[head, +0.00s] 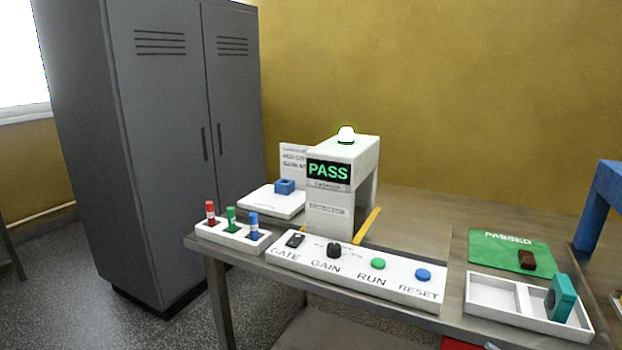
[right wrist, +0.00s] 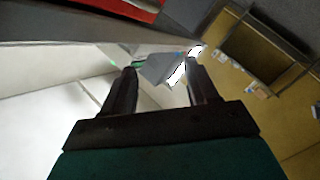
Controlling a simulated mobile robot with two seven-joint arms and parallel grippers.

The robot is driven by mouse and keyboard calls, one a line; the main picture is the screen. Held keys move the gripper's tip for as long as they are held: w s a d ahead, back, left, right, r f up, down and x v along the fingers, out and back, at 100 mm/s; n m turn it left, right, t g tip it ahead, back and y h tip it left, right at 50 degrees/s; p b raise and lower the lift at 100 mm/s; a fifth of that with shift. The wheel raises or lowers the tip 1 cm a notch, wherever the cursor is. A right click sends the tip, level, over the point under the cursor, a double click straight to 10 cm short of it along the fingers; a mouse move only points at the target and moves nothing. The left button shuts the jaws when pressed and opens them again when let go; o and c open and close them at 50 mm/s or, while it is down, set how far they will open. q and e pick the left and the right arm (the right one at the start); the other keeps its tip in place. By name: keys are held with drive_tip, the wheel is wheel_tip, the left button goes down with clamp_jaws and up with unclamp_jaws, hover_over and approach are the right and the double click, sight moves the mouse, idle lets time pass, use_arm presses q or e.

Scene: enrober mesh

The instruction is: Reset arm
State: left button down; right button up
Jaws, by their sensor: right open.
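My right gripper (right wrist: 160,70) shows in the right wrist view with its two dark fingers apart and nothing clearly held between them. Behind the fingers is a tilted, blurred scene with white and grey surfaces; I cannot tell how near they are. In the head view neither gripper shows clearly. The white control panel (head: 398,293) lies on the table's front edge, with a GATE switch (head: 295,239), a black GAIN knob (head: 334,250), a green RUN button (head: 378,263) and a blue RESET button (head: 423,274). The detector arch (head: 367,153) shows a green PASS on its screen (head: 329,172).
A rack (head: 222,238) holds red, green and blue sticks. A blue block (head: 285,186) sits on a white plate (head: 262,201). At right are a green PASSED mat (head: 487,252) with a brown piece (head: 527,260), and a white tray (head: 493,292) holding a teal block (head: 560,297).

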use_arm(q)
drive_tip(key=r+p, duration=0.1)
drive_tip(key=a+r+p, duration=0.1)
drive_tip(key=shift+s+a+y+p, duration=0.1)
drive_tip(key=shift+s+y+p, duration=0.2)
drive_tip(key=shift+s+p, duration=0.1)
use_arm(e)
drive_tip(key=s+a+f+m+g+h, duration=0.2)
drive_tip(key=s+a+f+m+h, duration=0.1)
drive_tip(key=s+a+f+m, duration=0.2)
drive_tip(key=s+a+f+m+g+h, duration=0.2)
drive_tip(key=s+a+f+m, duration=0.3)
drive_tip(key=f, duration=0.4)
drive_tip(key=shift+a+f+m+h, duration=0.15)
drive_tip(key=shift+a+m+h, duration=0.35)
drive_tip(key=shift+a+m, duration=0.25)
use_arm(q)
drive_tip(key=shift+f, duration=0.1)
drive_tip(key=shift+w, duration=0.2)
